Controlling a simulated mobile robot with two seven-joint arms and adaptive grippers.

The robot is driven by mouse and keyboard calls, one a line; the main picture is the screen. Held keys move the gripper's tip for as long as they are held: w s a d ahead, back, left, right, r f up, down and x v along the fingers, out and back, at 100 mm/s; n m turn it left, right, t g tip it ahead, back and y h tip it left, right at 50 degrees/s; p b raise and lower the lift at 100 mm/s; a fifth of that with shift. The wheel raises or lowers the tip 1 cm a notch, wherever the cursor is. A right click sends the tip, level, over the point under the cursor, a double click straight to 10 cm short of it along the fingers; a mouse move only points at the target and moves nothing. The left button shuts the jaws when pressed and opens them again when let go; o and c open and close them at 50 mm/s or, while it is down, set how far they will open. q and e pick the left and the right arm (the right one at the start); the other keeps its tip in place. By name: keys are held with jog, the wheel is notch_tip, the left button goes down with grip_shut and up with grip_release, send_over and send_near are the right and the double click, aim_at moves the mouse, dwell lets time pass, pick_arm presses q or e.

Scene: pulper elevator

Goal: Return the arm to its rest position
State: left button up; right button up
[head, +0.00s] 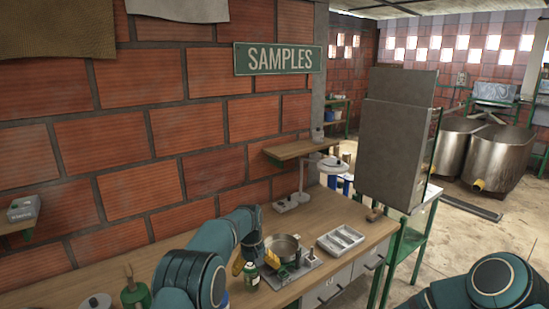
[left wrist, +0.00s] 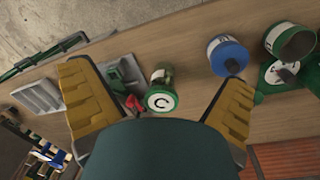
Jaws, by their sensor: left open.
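My left arm (head: 215,250) is teal and reaches over the wooden counter (head: 130,265) from the lower left in the head view. My left gripper (head: 244,264) has yellow fingers and is by the metal pot. In the left wrist view the left gripper (left wrist: 158,78) has its fingers spread wide with nothing gripped. A green jar (head: 251,278) also shows below the gripper in the head view. Part of my right arm (head: 500,280) shows at lower right; its gripper is out of view.
A metal pot (head: 283,247) and a grey divided tray (head: 340,240) are on the counter. A grey cabinet (head: 395,145) rises beyond the counter. A brick wall (head: 120,140) runs behind.

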pick_arm(q)
jog(key=s+a+f+h+b, duration=0.1)
jog(key=s+a+f+b, duration=0.15)
jog(key=s+f, duration=0.6)
jog(key=s+a+f+h+b, duration=0.1)
jog(key=s+a+f, duration=0.2)
jog(key=s+f, duration=0.55)
jog(key=s+f+t+b, duration=0.1)
jog(key=s+f+b, duration=0.1)
jog(key=s, duration=0.8)
jog(key=s+d+f+b, duration=0.1)
jog(key=s+f+b, duration=0.1)
jog(key=s, duration=0.8)
jog(key=shift+s+f+t+h, duration=0.15)
jog(key=shift+f+t+h, duration=0.25)
jog(key=shift+f, duration=0.3)
pick_arm(e)
jog(key=s+d+f+m+g+h, duration=0.2)
jog(key=s+f+m+g, duration=0.1)
jog(key=s+f, duration=0.5)
jog(key=s+d+f+m+g+h, duration=0.2)
jog(key=s+f+m+g, duration=0.2)
jog(key=s+f, duration=0.4)
jog(key=s, duration=0.7)
jog(key=shift+d+g, duration=0.3)
